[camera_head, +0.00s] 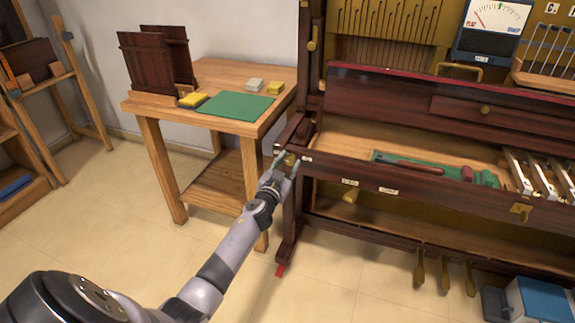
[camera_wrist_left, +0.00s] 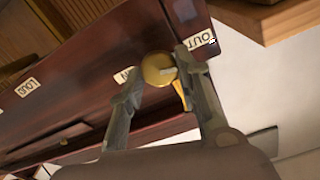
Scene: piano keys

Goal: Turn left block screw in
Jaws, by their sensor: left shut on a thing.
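The left block screw (camera_wrist_left: 158,70) is a round brass knob with a small pointed lever. It sits on the front of the dark piano rail (camera_head: 340,168), at its left end. In the left wrist view it lies between the two fingers of my left gripper (camera_wrist_left: 160,62), which is shut on it. The lever points down and to the right in that view. An OUT label (camera_wrist_left: 199,41) and an IN label (camera_wrist_left: 123,75) flank the knob. In the head view my left gripper (camera_head: 286,162) covers most of the knob. My right gripper is not in view.
A wooden side table (camera_head: 223,70) with a green mat (camera_head: 235,106) stands left of the piano. A green tool mat (camera_head: 400,160) lies inside the open piano. Pedals (camera_head: 445,274) stand lower right.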

